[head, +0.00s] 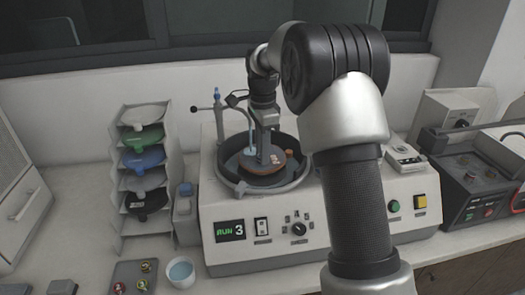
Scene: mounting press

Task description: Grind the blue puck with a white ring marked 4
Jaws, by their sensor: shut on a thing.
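The grinding machine (330,222) stands in the middle of the bench, with a round dark bowl (229,187) on top. Its green display (229,230) reads RUN 3. My arm reaches over the machine, and my gripper (265,158) points down into the bowl, low over the wheel (262,180), which has an orange-brown edge. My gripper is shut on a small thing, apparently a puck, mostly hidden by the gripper. Its blue colour, white ring and mark 4 cannot be made out, nor whether it touches the wheel. No blue puck shows elsewhere.
A dark tray (123,273) with several small coloured pucks and a cup of bluish liquid (180,272) stand at the front left. A rack (113,213) of coloured discs stands left of the machine. Other equipment (468,180) fills the right side.

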